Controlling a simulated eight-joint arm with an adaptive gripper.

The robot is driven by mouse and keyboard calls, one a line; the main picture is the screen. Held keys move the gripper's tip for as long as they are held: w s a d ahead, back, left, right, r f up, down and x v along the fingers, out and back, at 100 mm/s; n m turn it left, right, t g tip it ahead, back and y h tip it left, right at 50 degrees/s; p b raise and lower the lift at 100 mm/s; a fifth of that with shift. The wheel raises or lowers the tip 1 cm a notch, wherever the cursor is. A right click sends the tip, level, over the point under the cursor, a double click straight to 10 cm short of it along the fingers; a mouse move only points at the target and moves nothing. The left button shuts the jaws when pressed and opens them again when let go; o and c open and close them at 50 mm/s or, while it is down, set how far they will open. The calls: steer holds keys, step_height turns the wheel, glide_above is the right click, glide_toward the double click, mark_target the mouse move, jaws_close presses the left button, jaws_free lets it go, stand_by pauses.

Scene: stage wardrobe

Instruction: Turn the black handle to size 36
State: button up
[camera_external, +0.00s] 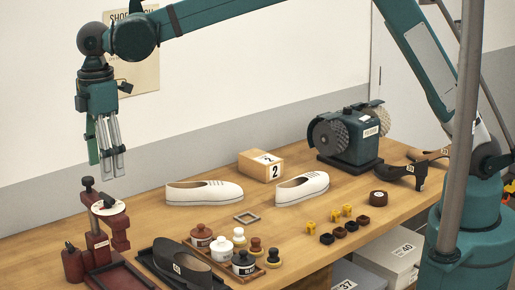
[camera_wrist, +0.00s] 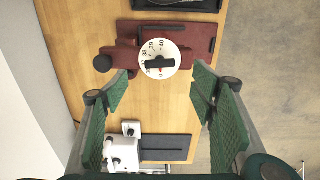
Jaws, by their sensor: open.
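The dark red stand (camera_external: 103,240) with a white round dial (camera_external: 103,207) is at the left front of the table. In the wrist view the white dial (camera_wrist: 148,46) carries size numbers around its rim and a small red mark; I cannot read which number is selected. The black handle (camera_wrist: 159,62) is a short bar lying nearly level across the dial. My gripper (camera_external: 112,178) hangs above the dial, pointing down and not touching it. In the wrist view my gripper (camera_wrist: 160,82) is open and empty, its green-padded fingers on either side below the dial.
White shoes (camera_external: 203,192) and a brushing machine (camera_external: 347,137) stand farther back. In the wrist view a white object (camera_wrist: 122,155) is below the dial.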

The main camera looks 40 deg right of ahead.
mark_target(92, 199)
steer(key=shift+f, duration=3.75)
steer(key=shift+c, duration=0.6)
steer(key=c, duration=0.8)
